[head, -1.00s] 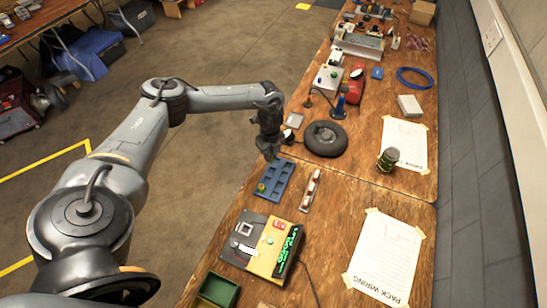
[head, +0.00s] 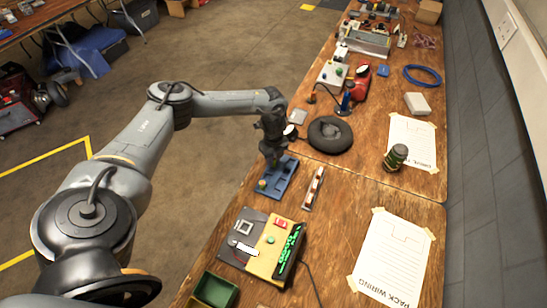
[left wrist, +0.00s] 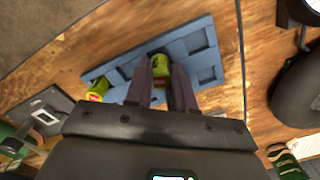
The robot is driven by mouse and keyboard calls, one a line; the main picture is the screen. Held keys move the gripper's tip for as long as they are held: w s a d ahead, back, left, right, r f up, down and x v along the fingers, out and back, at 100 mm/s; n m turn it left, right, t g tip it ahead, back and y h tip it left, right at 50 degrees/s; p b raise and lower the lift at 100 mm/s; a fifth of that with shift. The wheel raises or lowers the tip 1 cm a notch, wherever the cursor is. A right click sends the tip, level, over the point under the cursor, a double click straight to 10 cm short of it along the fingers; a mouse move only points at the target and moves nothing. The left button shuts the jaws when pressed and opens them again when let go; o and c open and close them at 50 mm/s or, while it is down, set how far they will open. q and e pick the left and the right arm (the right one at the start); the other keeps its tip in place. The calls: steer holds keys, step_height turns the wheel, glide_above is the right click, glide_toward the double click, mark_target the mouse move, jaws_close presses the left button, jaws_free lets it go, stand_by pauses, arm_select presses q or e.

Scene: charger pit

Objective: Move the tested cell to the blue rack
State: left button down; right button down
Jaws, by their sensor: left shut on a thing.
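The blue rack (head: 284,187) lies on the wooden bench, a tray with several square pockets. In the left wrist view, the rack (left wrist: 205,68) is under my fingers. My left gripper (head: 273,164) is over the rack's far part, pointing down. In the left wrist view, the gripper (left wrist: 164,88) is shut on a yellow-green cell (left wrist: 160,66). Whether this cell touches a pocket floor is hidden. Another yellow-green cell (left wrist: 97,90) with a red mark stands at the rack's near end; it also shows in the head view (head: 262,184). My right gripper is not in view.
A tester (head: 265,245) with a green display stands nearer, with a green bin (head: 215,290) before it. A slim holder (head: 314,188) lies right of the rack. A black ring-shaped thing (head: 330,134) lies beyond. Bench between holder and paper sheet (head: 392,262) is clear.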

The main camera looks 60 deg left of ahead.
arm_select(q)
steer(key=shift+f, duration=0.25)
stand_by(0.5)
steer(key=shift+f, duration=0.4)
stand_by(0.4)
steer(key=shift+f, duration=0.35)
stand_by(0.5)
steer(key=c, duration=0.9)
jaws_free()
steer(key=shift+r, duration=0.1)
